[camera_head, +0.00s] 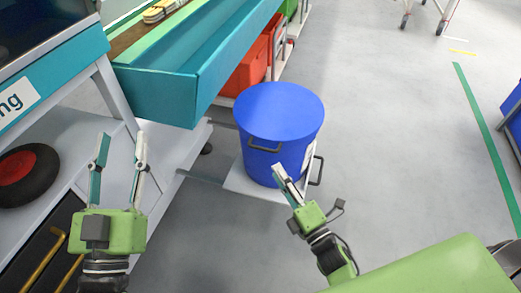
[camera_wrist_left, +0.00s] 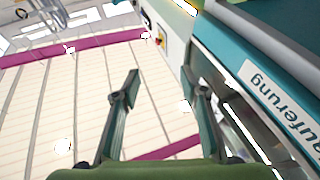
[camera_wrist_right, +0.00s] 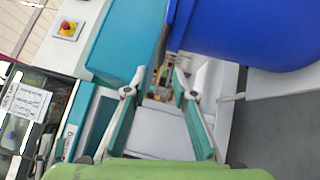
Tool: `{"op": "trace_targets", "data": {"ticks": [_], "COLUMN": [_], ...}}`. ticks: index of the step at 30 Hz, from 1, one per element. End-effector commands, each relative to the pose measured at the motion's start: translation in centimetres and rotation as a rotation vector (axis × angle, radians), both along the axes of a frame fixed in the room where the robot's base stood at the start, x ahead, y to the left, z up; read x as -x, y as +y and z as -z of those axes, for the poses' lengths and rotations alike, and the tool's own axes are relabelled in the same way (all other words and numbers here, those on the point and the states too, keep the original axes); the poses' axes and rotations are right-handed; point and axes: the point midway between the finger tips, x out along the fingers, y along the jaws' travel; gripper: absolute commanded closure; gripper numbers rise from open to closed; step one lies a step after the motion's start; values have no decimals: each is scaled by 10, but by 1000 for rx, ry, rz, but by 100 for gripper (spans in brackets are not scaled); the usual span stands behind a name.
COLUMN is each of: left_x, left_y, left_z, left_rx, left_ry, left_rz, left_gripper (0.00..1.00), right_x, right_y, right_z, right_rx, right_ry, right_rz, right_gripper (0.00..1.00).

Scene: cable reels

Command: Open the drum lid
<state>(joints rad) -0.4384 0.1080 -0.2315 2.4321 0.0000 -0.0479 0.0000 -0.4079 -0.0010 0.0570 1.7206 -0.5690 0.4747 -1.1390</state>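A blue drum (camera_head: 262,168) stands upright on a low white platform. Its flat round blue lid (camera_head: 279,110) is shut on top. A dark handle (camera_head: 264,148) shows on its front side. The drum also fills the upper right of the right wrist view (camera_wrist_right: 245,30). My right gripper (camera_head: 287,180) is in front of the drum's lower side in the head view; its open, empty fingers show in the right wrist view (camera_wrist_right: 158,90). I cannot tell whether it touches the drum. My left gripper (camera_head: 121,140) is open and empty, well left of the drum.
A teal-edged workbench (camera_head: 190,90) stands close behind and left of the drum. A wheel with a red hub (camera_head: 17,168) lies on the left shelf. Grey floor (camera_head: 400,130) is clear to the drum's right.

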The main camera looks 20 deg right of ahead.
Motion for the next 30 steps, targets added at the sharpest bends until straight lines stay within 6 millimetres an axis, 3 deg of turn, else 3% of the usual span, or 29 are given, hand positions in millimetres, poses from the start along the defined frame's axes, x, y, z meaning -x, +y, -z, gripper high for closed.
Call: {"op": "trace_targets", "data": {"ticks": [6,13,18,28,30], "left_x": [16,37,47,50,50], "left_y": [0,2,3,4,4], "left_z": [-31,-60,-71,-74,-74], "left_rx": [48,95,113,118,118], "left_ry": [-170,-333,-395,-411,-411], "left_rz": [10,18,22,22,22], "left_gripper": [60,60,60,60,60], "right_x": [-48,-86,-99,-102,-102], "right_y": [10,18,20,21,21], "right_z": [-6,-10,-13,-13,-13], "right_rx": [-2,-3,-4,-3,-3], "right_ry": [-3,1,3,4,4], "right_rz": [-2,0,0,0,0], "right_gripper": [75,75,75,75,93]}}
